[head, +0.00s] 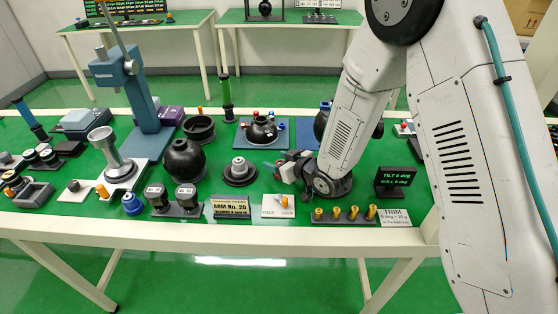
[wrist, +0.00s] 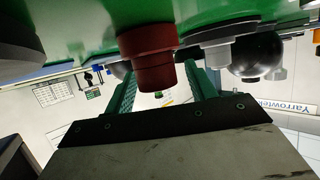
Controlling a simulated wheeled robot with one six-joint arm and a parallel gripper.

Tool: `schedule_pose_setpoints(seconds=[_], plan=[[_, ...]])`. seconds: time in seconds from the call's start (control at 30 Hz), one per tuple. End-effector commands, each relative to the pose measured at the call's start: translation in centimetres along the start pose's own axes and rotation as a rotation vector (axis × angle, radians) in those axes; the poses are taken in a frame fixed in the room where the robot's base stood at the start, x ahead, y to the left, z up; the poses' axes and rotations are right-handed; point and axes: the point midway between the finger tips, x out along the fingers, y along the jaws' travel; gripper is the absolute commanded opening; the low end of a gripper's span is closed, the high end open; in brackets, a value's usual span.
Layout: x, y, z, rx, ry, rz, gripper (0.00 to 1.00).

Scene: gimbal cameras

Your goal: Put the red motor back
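In the wrist view, which is upside down, a red stepped cylinder (wrist: 150,52), likely the red motor, stands on the green table top. My gripper (wrist: 160,85) is open, with its teal fingers apart to the left and right of the red cylinder's narrower end. A gap shows at the right finger; I cannot tell whether the left one touches. In the head view my gripper (head: 272,166) is low over the table, pointing left, and a small red patch shows by its fingers. The rest of the motor is hidden there.
A grey stepped part on a black base (head: 239,172) stands left of my gripper. A FREE/LOCK plate (head: 278,207), a rack of brass pieces (head: 345,215) and a tilt display (head: 395,180) stand at the front.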

Motion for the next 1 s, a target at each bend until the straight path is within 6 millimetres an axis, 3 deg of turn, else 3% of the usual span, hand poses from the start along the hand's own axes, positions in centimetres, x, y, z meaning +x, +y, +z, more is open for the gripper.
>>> schedule_pose_setpoints(seconds=[0.2, 0.37, 0.7, 1.0], plan=[[0.0, -0.1, 0.5, 0.002, -0.009, -0.002, 0.55], [-0.4, -0.1, -0.6, 0.002, -0.007, -0.001, 0.55], [-6.3, 0.0, -0.9, 0.002, -0.005, 0.000, 0.55], [-8.0, 0.0, -0.9, 0.001, -0.005, 0.000, 0.55]])
